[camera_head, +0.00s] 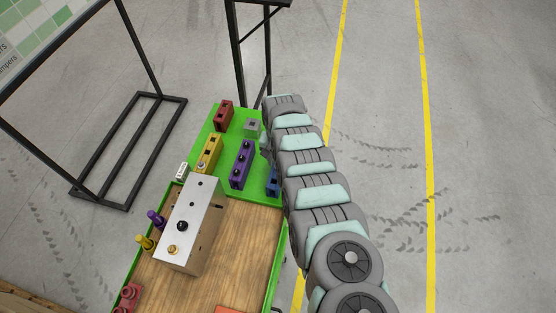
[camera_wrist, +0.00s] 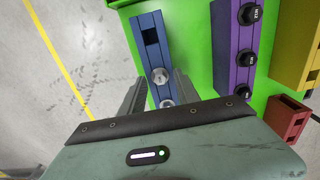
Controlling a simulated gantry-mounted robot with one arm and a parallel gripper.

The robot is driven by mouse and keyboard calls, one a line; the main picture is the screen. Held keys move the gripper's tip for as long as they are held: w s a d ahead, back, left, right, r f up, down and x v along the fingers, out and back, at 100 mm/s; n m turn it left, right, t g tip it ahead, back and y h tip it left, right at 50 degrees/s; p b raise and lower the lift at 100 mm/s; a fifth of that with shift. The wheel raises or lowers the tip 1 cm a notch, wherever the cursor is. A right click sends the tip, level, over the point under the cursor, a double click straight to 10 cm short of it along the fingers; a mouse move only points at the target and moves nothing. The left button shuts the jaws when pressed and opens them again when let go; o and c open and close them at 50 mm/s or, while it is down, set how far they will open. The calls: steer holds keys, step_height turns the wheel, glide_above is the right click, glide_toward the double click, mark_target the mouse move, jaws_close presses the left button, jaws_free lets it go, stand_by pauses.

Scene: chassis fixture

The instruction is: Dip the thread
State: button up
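In the wrist view my gripper (camera_wrist: 159,78) is open. Its two fingers stand apart on either side of a silver bolt (camera_wrist: 160,76) in the blue block (camera_wrist: 148,45), and I see no contact. A second silver bolt (camera_wrist: 167,103) shows lower between the fingers. The blue block also shows in the head view (camera_head: 272,184), partly behind my arm, which hides the gripper there. A small grey block with an opening (camera_head: 252,126) lies on the green board near its far end. I cannot tell which thing holds the dip.
Near the blue block are a purple block (camera_wrist: 232,60) with black bolts, a yellow block (camera_head: 209,155) and a red block (camera_head: 223,115). A silver-topped chassis box (camera_head: 190,215) stands on the wooden surface (camera_head: 240,245). Purple (camera_head: 155,218) and yellow (camera_head: 144,242) pegs stand left of it.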

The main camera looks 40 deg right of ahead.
steer(key=shift+f, duration=0.4)
steer(key=shift+r, duration=0.25)
steer(key=shift+c, duration=0.2)
jaws_close()
stand_by(0.3)
stand_by(1.1)
step_height(320, 180, up, 7)
steer(key=p, duration=0.8)
